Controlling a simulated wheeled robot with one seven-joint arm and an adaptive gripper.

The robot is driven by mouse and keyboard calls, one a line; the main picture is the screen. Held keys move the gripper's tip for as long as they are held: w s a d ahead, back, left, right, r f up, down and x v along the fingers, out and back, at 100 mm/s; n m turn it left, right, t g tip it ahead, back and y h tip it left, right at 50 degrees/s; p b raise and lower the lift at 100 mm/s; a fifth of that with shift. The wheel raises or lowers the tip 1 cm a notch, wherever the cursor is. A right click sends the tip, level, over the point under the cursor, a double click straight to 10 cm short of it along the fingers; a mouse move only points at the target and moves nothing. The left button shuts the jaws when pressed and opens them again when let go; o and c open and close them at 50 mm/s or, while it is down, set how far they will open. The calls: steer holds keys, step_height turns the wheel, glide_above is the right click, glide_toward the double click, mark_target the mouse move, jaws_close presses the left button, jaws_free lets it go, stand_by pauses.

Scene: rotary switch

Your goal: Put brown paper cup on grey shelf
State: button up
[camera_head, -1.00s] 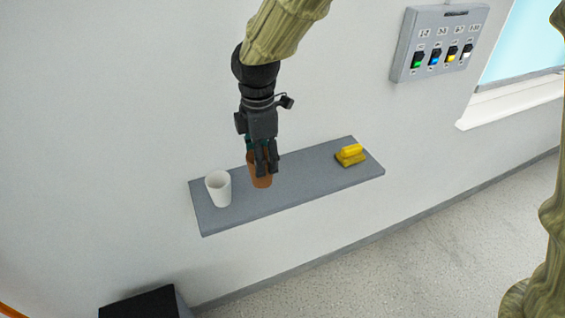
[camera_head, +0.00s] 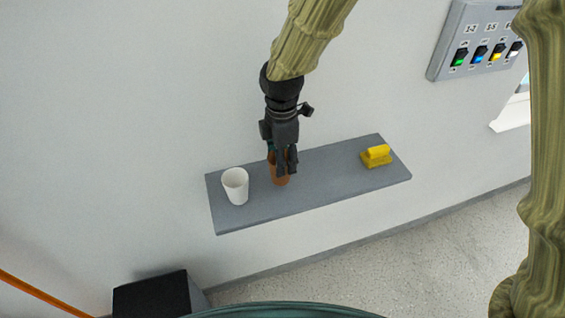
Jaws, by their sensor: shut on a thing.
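The brown paper cup (camera_head: 278,178) is at the grey shelf (camera_head: 330,192), between a white cup and a yellow item. My gripper (camera_head: 287,170) points down and is shut on the brown cup, its fingers covering much of the cup's front. The cup looks upright and appears at the shelf surface; I cannot tell whether its base touches. The shelf is fixed to the wall and slopes up to the right in the picture.
A white cup (camera_head: 236,186) stands on the shelf's left end. A switch panel (camera_head: 477,42) hangs on the wall at upper right. A black box (camera_head: 155,297) stands on the floor at lower left.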

steer(key=shift+s+a+f+p, duration=0.1)
steer(key=shift+s+f+p, duration=0.15)
steer(key=shift+f, duration=0.3)
steer(key=shift+s+f+p, duration=0.1)
steer(key=shift+s+f, duration=0.1)
steer(key=shift+f, duration=0.35)
steer(key=shift+w+f, duration=0.25)
steer(key=shift+w, duration=0.05)
steer(key=shift+s+r, duration=0.1)
steer(key=shift+s, duration=0.15)
steer(key=o, duration=0.7)
steer(key=shift+w+f, duration=0.15)
steer(key=shift+f, duration=0.05)
steer(key=shift+r, duration=0.1)
